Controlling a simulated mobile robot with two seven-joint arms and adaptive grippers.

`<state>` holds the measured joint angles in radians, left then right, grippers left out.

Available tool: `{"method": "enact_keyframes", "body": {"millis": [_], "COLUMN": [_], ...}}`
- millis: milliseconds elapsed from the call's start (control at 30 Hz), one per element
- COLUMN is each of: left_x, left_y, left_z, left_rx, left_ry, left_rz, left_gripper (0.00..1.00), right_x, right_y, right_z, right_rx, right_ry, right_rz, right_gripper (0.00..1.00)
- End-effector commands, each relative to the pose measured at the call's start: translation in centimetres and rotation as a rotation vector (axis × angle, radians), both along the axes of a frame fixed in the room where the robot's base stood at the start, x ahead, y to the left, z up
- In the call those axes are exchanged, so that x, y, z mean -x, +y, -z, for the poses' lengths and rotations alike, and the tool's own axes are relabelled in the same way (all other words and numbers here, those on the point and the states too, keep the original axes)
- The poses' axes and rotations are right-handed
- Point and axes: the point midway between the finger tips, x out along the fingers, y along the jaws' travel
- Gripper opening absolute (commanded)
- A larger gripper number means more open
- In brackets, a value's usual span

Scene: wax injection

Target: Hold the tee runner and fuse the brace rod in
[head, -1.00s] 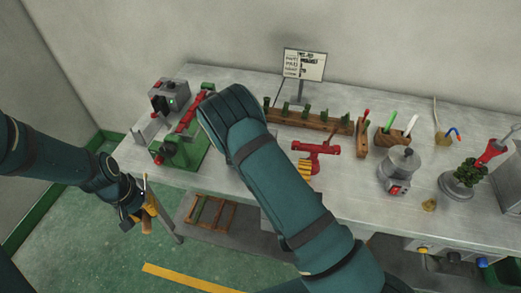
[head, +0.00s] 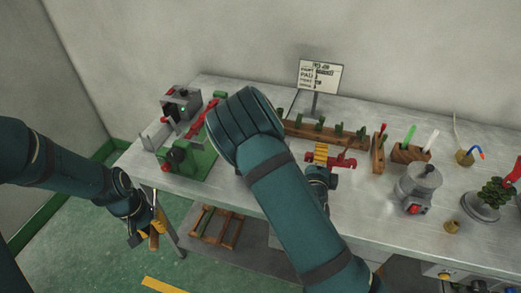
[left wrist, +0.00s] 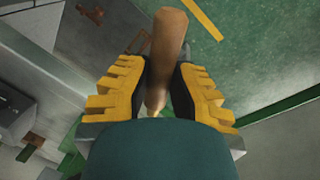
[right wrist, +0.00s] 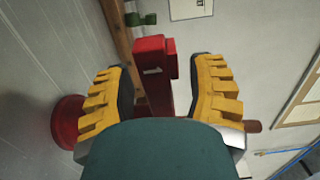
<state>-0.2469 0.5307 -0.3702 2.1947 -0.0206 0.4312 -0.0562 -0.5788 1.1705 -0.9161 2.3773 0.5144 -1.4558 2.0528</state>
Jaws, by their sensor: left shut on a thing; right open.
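My left gripper (head: 152,232) hangs in front of the bench's left end, low over the floor. A gap shows between this piece and each finger. The red piece also shows beyond the fingers in the head view (head: 345,162); it may be the tee runner. I cannot pick out the brace rod with certainty.
A wooden rack (head: 297,127) with several green pieces stands behind the right gripper. A wooden block (head: 408,155) holds a green and a white stick. A metal pot (head: 418,182) stands to the right. A green machine with red parts (head: 190,160) is at the left, partly behind my right arm.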

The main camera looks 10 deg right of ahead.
Motion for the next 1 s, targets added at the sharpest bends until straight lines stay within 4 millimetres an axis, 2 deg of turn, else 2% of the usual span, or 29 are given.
{"method": "enact_keyframes", "body": {"millis": [333,400,500,1000], "left_x": [0.00,0.00,0.00,0.00], "left_y": [0.00,0.00,0.00,0.00], "left_z": [0.00,0.00,0.00,0.00], "left_rx": [0.000,0.000,0.000,0.000], "left_ry": [0.000,0.000,0.000,0.000], "left_rz": [0.000,0.000,0.000,0.000], "left_gripper": [0.00,0.00,0.00,0.00], "right_x": [-0.25,-0.24,-0.23,-0.21], "right_y": [-0.15,-0.14,-0.14,-0.14], "right_z": [0.01,0.01,0.01,0.06], "right_rx": [0.000,0.000,0.000,0.000], "right_ry": [0.000,0.000,0.000,0.001], "right_rz": [0.000,0.000,0.000,0.000], "right_gripper": [0.54,0.29,0.00,0.00]}}
